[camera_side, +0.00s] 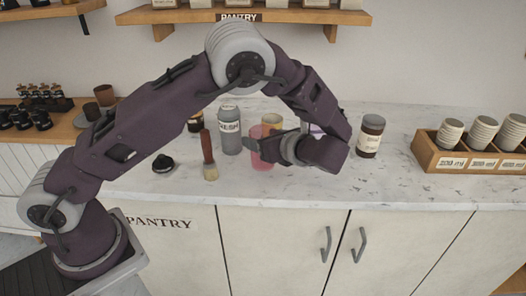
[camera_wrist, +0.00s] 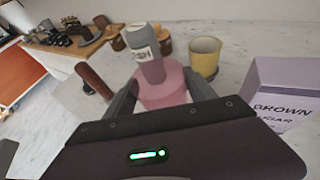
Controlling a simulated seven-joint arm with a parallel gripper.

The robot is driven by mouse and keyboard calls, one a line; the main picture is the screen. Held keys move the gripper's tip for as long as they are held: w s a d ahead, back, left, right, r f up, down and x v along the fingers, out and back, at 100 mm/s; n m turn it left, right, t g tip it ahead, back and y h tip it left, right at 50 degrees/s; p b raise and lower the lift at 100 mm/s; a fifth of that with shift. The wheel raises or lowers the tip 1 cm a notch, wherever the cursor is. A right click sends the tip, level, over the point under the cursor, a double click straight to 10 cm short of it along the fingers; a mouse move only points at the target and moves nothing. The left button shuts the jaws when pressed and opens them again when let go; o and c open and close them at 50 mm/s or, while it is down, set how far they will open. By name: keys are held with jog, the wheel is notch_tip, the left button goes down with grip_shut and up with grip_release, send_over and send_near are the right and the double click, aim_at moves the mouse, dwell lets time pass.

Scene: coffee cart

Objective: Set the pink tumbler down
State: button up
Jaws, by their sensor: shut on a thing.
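The pink tumbler (camera_side: 261,158) is see-through and upright in the side view, at the middle of the marble counter. My gripper (camera_side: 254,150) reaches it from the right, roughly level, and is shut on it. In the wrist view the pink tumbler (camera_wrist: 163,88) stands between my two fingers (camera_wrist: 160,96), one on each side. Its lower part is hidden by the gripper body. I cannot tell whether its base touches the counter.
A grey labelled bottle (camera_side: 230,130) stands just left of the tumbler, with a brush (camera_side: 209,160) beyond it. A yellow cup (camera_wrist: 205,57) and a brown sugar box (camera_wrist: 280,90) are close by. A jar (camera_side: 370,137) stands farther right.

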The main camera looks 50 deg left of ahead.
jog(key=shift+f, duration=1.5)
jog(key=o, duration=1.6)
jog(key=shift+f, duration=0.1)
